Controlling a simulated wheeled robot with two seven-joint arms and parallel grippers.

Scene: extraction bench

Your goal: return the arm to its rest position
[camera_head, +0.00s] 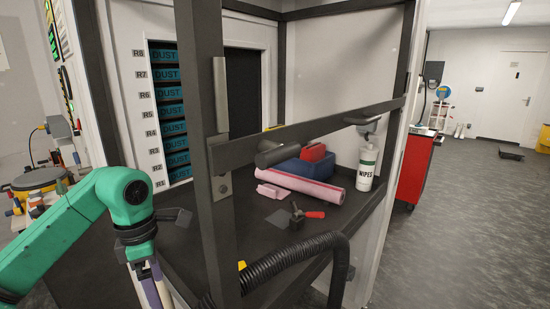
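My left arm, green, comes in from the left and bends down at a joint in the lower left of the head view. Below the bend, a dark collar and a pale and purple part run out of the bottom edge. I do not see the fingers of my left gripper. My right arm and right gripper are not in view.
A dark-framed cabinet (215,120) stands close to my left arm, with DUST slots (166,94) inside. Its bench holds a pink roll (300,185), blue bin (290,172), wipes bottle (366,165) and red-handled tool (314,214). A black ribbed hose (285,262) crosses in front. Floor (470,220) at right is mostly clear.

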